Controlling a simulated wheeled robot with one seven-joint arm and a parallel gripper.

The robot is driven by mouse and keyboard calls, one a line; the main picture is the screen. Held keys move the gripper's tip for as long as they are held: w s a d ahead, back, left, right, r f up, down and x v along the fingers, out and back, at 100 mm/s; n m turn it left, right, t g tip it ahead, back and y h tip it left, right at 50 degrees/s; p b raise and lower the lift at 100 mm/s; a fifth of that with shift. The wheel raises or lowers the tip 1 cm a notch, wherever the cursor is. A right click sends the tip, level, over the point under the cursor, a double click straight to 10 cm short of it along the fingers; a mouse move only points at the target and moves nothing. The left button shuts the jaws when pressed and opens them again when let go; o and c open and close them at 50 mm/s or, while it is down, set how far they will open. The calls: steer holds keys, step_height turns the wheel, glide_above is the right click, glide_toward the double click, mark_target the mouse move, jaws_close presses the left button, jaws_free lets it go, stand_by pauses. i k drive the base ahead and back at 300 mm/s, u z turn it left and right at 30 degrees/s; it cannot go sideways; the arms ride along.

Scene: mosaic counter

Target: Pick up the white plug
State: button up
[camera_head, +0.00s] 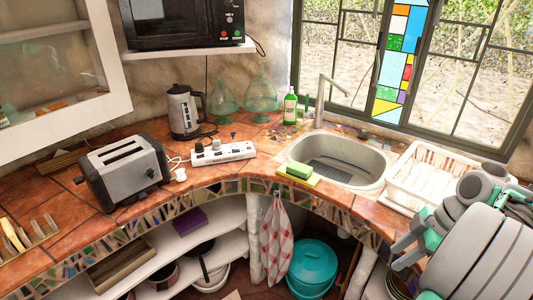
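A small white plug (180,175) lies on the orange tiled counter, just right of the toaster and left of the white power strip (223,154). A white cord runs close by it. A dark plug and a white plug sit at the strip's left part. My arm is folded at the right edge of the picture, far from the plug. My gripper (399,254) seems to be the grey and teal end beside the arm, over the right side of the counter. Its opening is not clear, and nothing shows held in it.
A silver toaster (124,172) stands left of the plug. A kettle (184,111) stands behind it. A sponge (300,171) lies by the sink (342,163). A white dish rack (432,177) stands at right. The counter front before the plug is clear.

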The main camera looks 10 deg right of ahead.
mark_target(181, 175)
steer(key=i, duration=1.05)
steer(key=u, duration=1.25)
steer(key=i, duration=0.75)
steer(key=u, duration=0.75)
